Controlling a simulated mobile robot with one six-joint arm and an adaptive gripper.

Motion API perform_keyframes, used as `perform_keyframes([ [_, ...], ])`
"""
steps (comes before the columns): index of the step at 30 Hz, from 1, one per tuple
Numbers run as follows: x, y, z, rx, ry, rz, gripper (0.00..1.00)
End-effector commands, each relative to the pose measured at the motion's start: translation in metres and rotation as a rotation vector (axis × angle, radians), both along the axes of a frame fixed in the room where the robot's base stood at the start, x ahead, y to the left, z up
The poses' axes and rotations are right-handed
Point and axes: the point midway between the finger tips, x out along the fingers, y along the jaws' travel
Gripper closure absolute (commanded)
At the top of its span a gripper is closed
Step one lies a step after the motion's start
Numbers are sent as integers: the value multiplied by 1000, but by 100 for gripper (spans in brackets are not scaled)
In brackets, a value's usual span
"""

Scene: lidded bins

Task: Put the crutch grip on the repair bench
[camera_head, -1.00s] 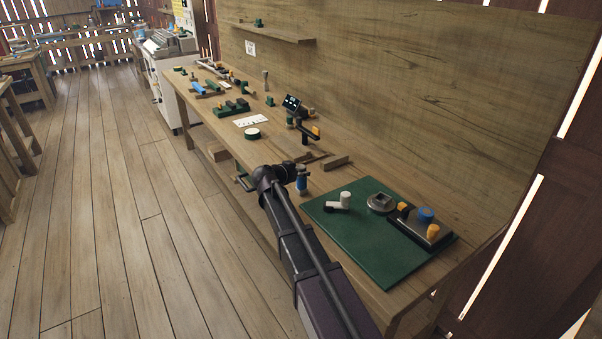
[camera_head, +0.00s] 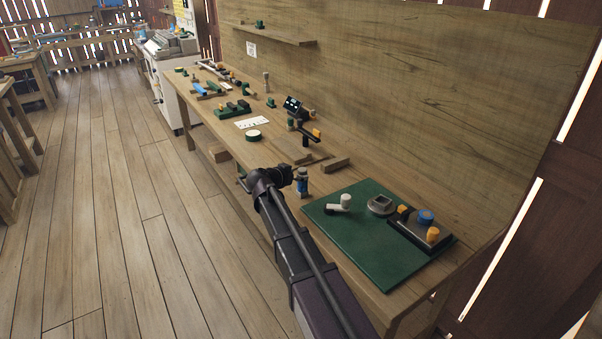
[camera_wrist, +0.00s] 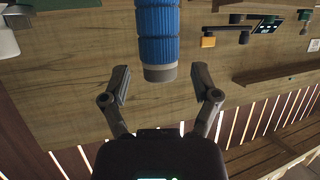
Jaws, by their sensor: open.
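The crutch grip, which I take to be the blue ribbed cylinder with a grey end (camera_head: 302,183), stands upright near the front edge of the wooden bench (camera_head: 262,159). In the wrist view the blue cylinder (camera_wrist: 157,32) is at top centre, its grey end pointing down the picture toward my gripper. My gripper (camera_wrist: 162,84) is open and empty, its two fingers spread to either side of that end's line, the cylinder just beyond the tips. In the head view my gripper (camera_head: 295,174) is beside the cylinder's upper part; its fingers are small and dark there.
Wooden blocks (camera_head: 335,164) and a small dark stand (camera_head: 309,133) are behind the cylinder. Floor to the left is clear.

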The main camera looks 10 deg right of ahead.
Motion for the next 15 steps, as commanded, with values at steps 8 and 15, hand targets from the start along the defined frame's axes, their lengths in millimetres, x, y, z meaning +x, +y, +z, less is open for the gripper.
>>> perform_keyframes([
  [8,-30,33,21,0,-1,2,21],
  [15,-49,56,32,-1,-1,1,21],
])
